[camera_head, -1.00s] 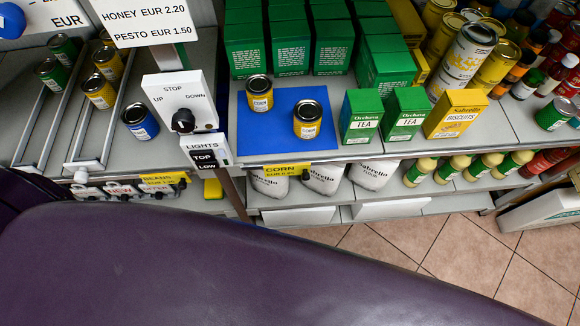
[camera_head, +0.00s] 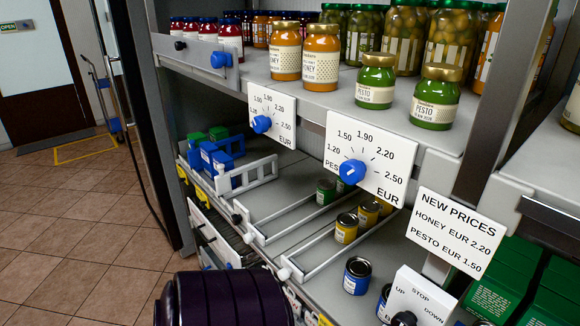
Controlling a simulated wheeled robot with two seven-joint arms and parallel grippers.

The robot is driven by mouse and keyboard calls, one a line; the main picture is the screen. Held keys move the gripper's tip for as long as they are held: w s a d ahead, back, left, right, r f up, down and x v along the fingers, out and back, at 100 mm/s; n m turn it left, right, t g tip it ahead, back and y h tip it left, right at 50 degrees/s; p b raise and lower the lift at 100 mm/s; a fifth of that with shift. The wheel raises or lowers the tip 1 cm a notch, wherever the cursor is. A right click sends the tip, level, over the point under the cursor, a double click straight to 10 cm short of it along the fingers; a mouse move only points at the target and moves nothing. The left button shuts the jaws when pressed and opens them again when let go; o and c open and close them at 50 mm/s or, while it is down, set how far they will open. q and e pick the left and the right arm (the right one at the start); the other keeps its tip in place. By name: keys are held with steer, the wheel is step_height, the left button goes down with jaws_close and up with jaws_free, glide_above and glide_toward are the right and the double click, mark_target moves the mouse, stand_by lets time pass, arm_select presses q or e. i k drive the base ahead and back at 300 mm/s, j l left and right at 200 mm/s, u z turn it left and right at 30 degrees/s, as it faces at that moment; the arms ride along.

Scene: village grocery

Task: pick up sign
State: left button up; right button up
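A white sign reading "NEW PRICES, HONEY EUR 2.20, PESTO EUR 1.50" (camera_head: 457,234) stands at the right, in front of the shelf unit. A small "OPEN" sign (camera_head: 10,27) is on the door at the far left. Two white price plates with blue dials hang on the upper shelf edge, one (camera_head: 272,115) at its middle and one marked "PES" (camera_head: 366,160) to its right. I cannot tell which of these is the task's sign. Neither of my grippers is in view; a dark purple part of my arm fills the bottom centre.
Honey jars (camera_head: 320,57) and pesto jars (camera_head: 376,81) stand on the upper shelf. Cans (camera_head: 357,275) sit in the railed lanes below. A STOP/UP/DOWN control box (camera_head: 418,299) is at lower right. A hand truck (camera_head: 101,88) stands by the door; the tiled floor at left is clear.

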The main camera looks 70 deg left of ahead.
mark_target(296, 307)
steer(key=u, duration=2.2)
steer(key=i+j+z, duration=0.1)
steer(key=j, duration=0.2)
steer(key=i+j+z, duration=0.1)
steer(key=j, duration=0.25)
